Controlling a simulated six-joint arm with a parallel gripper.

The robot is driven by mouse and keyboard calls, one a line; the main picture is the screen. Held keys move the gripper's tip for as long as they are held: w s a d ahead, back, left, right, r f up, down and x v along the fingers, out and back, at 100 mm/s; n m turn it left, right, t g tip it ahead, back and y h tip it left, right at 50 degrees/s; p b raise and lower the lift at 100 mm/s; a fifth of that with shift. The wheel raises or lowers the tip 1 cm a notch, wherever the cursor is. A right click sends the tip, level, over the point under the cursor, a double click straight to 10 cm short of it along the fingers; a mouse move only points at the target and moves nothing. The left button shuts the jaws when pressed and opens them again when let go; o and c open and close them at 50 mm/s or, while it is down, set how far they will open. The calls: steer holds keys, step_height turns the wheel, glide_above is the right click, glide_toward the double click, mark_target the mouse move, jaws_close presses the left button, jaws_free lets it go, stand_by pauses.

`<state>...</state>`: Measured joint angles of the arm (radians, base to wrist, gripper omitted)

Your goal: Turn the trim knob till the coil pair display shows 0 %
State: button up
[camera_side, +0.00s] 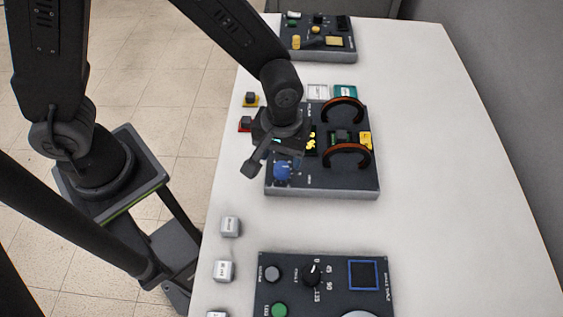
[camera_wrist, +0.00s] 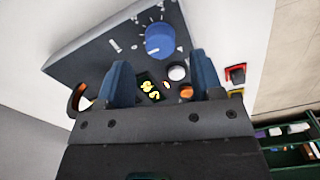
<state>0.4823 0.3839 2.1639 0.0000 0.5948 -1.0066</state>
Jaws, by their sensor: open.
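The trim knob is a blue round dial (camera_side: 283,170) at the near left corner of the dark coil panel (camera_side: 330,184). In the wrist view the knob (camera_wrist: 159,40) shows with a pale tick scale around it. My gripper (camera_wrist: 160,60) is open, its two blue-grey fingers apart on either side of the view, and the knob appears just past the fingertips, between their lines. I see no contact. Two copper-brown arched coils (camera_side: 347,152) stand on the panel.
Another dark panel (camera_side: 340,300) with a blue-framed screen lies nearer the camera, and one (camera_side: 325,55) lies at the far end. Red and yellow-based buttons (camera_side: 250,99) sit left of the coil panel. White labelled blocks (camera_side: 230,226) line the table edge. The table's right side is clear.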

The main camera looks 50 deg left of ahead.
mark_target(282, 167)
steer(key=shift+f, duration=2.15)
steer(key=c, duration=0.9)
